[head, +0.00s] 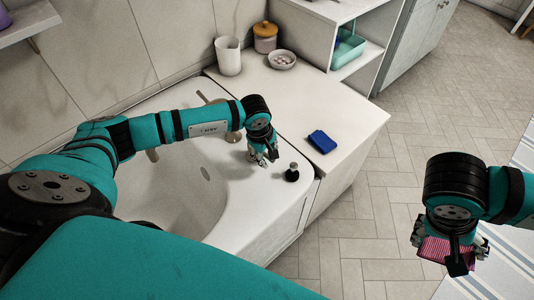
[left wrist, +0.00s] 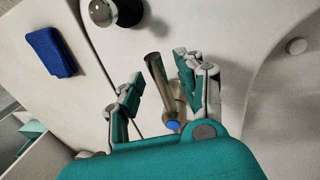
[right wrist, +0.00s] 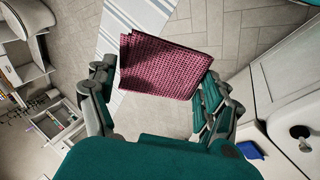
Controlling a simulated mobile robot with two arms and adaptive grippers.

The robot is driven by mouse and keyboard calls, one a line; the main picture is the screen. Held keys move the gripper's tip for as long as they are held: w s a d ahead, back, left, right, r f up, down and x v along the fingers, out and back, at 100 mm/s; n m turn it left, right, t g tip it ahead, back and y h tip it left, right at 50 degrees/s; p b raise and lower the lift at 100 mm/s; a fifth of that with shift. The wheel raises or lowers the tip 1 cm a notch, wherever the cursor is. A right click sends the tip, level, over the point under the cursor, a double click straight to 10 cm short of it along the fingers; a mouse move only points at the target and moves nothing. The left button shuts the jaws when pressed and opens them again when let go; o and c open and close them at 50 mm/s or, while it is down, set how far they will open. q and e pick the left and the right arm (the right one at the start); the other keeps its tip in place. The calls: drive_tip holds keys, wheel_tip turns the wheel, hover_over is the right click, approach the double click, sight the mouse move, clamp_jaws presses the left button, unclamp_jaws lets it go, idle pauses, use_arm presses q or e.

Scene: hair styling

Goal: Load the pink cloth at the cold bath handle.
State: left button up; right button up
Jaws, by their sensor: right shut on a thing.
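The pink cloth (head: 433,248) is a folded, woven piece held in my right gripper (head: 450,250), out over the floor at the right. In the right wrist view the cloth (right wrist: 165,65) sits between the fingers. The cold bath handle (left wrist: 158,80) is a metal lever with a blue mark, seen in the left wrist view. My left gripper (left wrist: 158,92) is open, with its fingers on either side of the handle; I cannot tell if they touch it. In the head view my left gripper (head: 264,157) is over the bath's right rim and hides much of the handle.
The white bath (head: 180,195) lies below my left arm. A blue folded cloth (head: 321,141) is on the counter (head: 345,115) to the right. A dark-topped metal knob (head: 292,173) stands on the rim near my left gripper. A jug (head: 229,56), jar and bowl stand at the back.

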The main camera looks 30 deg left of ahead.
use_arm(q)
drive_tip(key=shift+f, duration=0.15)
clamp_jaws()
idle(0.4)
